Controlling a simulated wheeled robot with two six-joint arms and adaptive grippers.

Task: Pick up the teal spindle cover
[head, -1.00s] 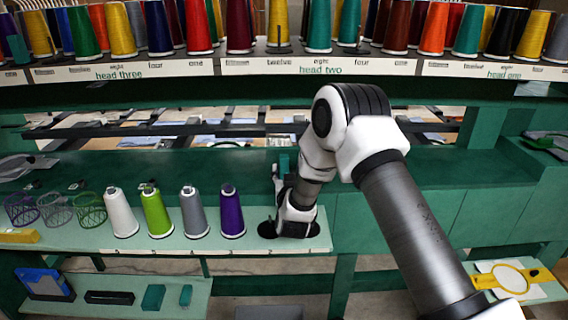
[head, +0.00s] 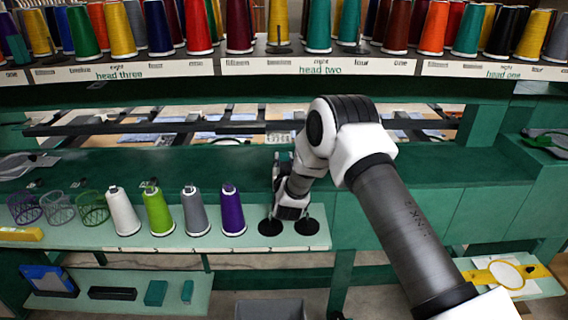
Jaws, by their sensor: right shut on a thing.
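My right gripper (head: 284,168) is over the green bench at the centre, just behind and above the right end of the pale cone shelf. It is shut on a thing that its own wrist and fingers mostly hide. I cannot make out the shape or colour of that thing, so I cannot tell whether it is the teal spindle cover. Two black round spindle bases (head: 270,228) (head: 307,227) stand bare of cones below the gripper. My left gripper is not in view.
White, lime, grey and purple cones (head: 232,211) stand on the pale shelf (head: 170,244). Wire baskets (head: 92,208) stand left of them. Teal blocks (head: 155,293) and a blue item (head: 48,281) lie on the lower shelf. A grey bin (head: 271,309) is below. Many cones line the top rack.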

